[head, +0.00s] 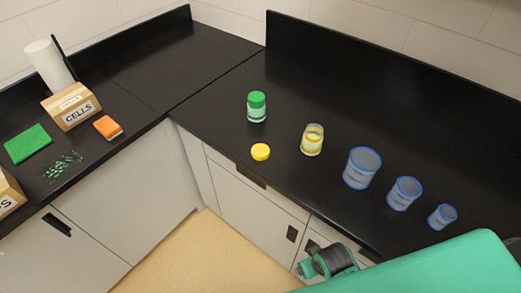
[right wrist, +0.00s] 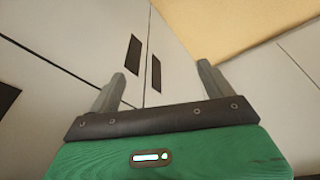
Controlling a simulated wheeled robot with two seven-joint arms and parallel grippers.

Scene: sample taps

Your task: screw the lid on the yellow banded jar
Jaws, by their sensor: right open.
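The yellow banded jar (head: 312,140) stands upright and uncovered on the black counter. A yellow lid (head: 260,152) lies flat on the counter to its left, near the front edge, apart from the jar. My right gripper (head: 305,268) is low in front of the cabinets, below the counter top and away from both. In the right wrist view its two fingers (right wrist: 163,80) are spread apart with nothing between them. My left gripper is in neither view.
A green-lidded jar (head: 257,107) stands behind the yellow lid. Several blue-rimmed clear beakers, the largest (head: 362,168) nearest the jar, line up to the right. The left counter holds a CELLS box (head: 72,106), an orange block (head: 108,127) and a green cloth (head: 28,144).

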